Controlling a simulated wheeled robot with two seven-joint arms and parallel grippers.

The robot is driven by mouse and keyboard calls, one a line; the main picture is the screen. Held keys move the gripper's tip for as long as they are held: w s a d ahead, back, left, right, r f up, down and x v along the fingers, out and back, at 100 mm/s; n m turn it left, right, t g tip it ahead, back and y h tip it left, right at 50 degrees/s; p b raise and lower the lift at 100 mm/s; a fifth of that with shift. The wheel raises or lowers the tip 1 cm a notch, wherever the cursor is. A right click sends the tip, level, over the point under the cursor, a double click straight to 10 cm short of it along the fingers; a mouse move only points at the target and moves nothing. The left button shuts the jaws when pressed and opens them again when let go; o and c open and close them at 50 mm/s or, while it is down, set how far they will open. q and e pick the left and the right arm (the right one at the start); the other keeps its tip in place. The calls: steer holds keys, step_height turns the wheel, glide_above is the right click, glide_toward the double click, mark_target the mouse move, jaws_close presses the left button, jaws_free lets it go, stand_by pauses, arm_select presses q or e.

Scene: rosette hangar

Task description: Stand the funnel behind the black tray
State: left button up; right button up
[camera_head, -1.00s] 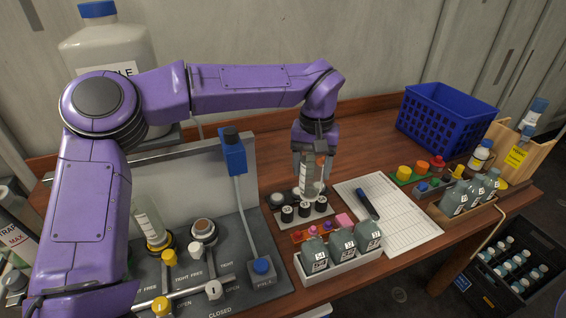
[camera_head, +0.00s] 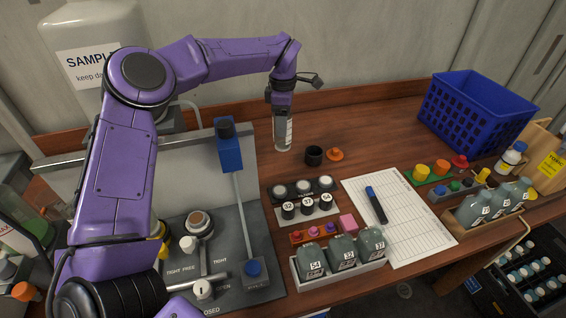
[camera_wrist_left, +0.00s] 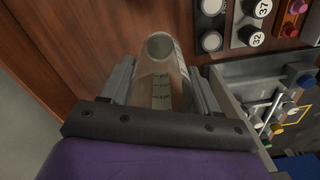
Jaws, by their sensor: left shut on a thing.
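My left gripper (camera_head: 282,112) is shut on a clear graduated funnel (camera_head: 283,134). In the left wrist view the funnel (camera_wrist_left: 160,72) sits between the two fingers, with its round opening and dark scale marks showing. In the head view it hangs upright below the gripper, behind and a little left of the black tray (camera_head: 320,192). The black tray holds several white-topped round pieces. I cannot tell whether the funnel's lower end touches the table. My right gripper is not in view.
A black cup (camera_head: 314,156) and an orange piece (camera_head: 335,154) stand right of the funnel. The grey panel (camera_head: 105,175) is left. The table behind the cup is clear.

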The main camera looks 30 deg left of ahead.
mark_target(283, 146)
arm_select(q)
steer(key=f, duration=0.1)
steer(key=w+f, duration=0.1)
steer(key=shift+f, duration=0.4)
steer(key=f, duration=0.2)
steer(key=f+p, duration=0.1)
steer(key=f, duration=0.1)
steer(key=s+f, duration=0.1)
steer(key=f, duration=0.1)
steer(key=shift+p, duration=0.4)
steer(key=shift+w+f, duration=0.2)
steer(key=shift+f, duration=0.05)
steer(key=shift+s, duration=0.2)
steer(key=o, duration=0.8)
steer(key=shift+c, duration=0.2)
steer(key=shift+o, duration=1.4)
steer(key=shift+w+f, duration=0.1)
